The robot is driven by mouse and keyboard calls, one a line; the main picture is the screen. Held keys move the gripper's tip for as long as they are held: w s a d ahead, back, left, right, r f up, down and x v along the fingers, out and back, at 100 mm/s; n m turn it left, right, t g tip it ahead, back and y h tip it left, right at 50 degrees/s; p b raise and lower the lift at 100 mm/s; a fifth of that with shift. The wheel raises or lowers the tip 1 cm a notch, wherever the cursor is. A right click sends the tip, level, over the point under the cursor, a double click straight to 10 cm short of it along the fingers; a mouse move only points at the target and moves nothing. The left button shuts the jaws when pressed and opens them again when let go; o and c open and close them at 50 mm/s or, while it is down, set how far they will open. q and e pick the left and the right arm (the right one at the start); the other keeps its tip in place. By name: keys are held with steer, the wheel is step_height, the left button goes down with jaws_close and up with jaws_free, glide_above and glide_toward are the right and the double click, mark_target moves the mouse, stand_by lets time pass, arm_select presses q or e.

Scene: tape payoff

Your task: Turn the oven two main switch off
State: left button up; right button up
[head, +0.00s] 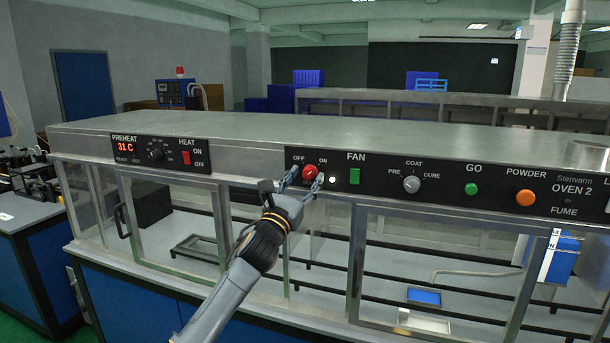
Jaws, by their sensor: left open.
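The oven two main switch (310,172) is a red round knob on the black front panel, between the labels OFF and ON. A small white lamp (333,180) beside it looks lit. My left gripper (305,178) is open at the knob, with one finger on its left and the other on its right. I cannot tell whether the fingers touch the knob. The knob's lower part and its pointer are hard to make out. My right gripper is not in view.
The same panel carries a green FAN switch (354,176), a grey PRE/CURE knob (411,184), a green GO button (471,189) and an orange POWDER button (525,198). A preheat panel (160,153) reads 31 C at left. Glass doors (440,265) lie below.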

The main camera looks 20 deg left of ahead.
arm_select(q)
steer(key=shift+w, duration=0.15)
jaws_close()
